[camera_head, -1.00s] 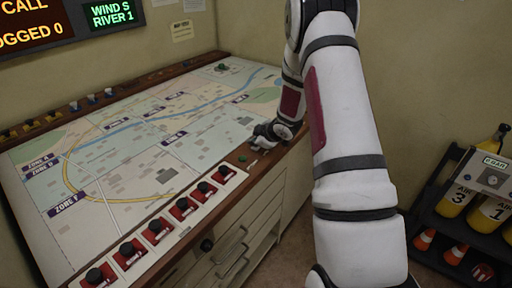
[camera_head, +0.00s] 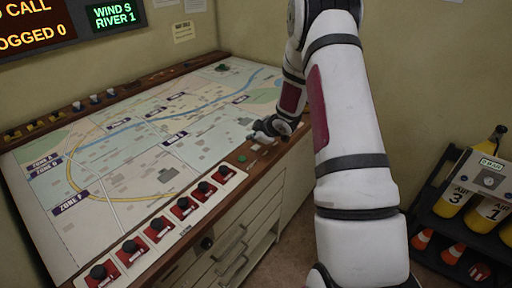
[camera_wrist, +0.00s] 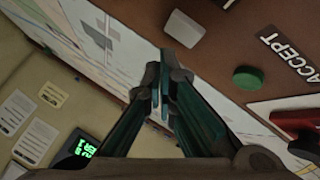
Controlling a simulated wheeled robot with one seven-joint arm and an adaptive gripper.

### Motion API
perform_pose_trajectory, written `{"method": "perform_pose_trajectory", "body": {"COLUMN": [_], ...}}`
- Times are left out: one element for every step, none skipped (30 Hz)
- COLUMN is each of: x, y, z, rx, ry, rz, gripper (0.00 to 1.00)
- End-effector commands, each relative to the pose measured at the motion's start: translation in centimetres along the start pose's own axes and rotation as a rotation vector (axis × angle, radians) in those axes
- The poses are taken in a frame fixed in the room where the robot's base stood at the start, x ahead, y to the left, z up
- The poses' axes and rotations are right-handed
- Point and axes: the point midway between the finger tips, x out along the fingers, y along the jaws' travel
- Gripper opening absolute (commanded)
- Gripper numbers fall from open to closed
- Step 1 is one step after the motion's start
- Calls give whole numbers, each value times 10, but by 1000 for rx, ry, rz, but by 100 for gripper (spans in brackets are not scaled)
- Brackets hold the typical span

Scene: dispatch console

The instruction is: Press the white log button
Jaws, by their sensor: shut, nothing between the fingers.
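The white button (camera_wrist: 183,28) shows in the wrist view as a rounded white block on the brown wooden edge of the console. A small label beside it is cut off by the top of the picture. In the head view the white button (camera_head: 256,147) is a small pale spot by my gripper. My gripper (camera_wrist: 165,68) is shut and empty, and its fingertips appear just below the white button in the wrist view. A gap shows between them in the picture; I cannot tell the height. In the head view my gripper (camera_head: 259,131) is over the console's right edge.
A green button (camera_wrist: 248,78) with an ACCEPT label (camera_wrist: 288,58) is near the white button. A row of red-based black knobs (camera_head: 182,207) runs along the console's front edge. A rack with yellow cylinders (camera_head: 455,200) stands at right.

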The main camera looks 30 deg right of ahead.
Motion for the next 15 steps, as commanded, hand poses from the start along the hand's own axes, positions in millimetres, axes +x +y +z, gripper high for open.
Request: {"method": "perform_pose_trajectory", "body": {"x": [-6,-8,-11,-13,-15,-18,-20,-21,-24,-26,-28,-30,-31,-31,-31], "y": [3,5,6,8,9,11,12,14,16,17,18,20,21,21,22], "z": [-3,-4,-6,-7,-9,-11,-12,-14,-15,-17,-18,-19,-20,-21,-21], "rx": [-1,-2,-2,-2,-1,-1,-1,-2,-2,-2,-1,-1,-1,-2,-2], "ry": [0,0,0,1,1,1,1,1,1,1,1,0,0,0,0], "rz": [2,2,2,2,2,2,2,1,1,1,1,1,1,1,1], "gripper": [0,0,0,0,0,0,0,0,0,0,0,0,0,0,0]}}
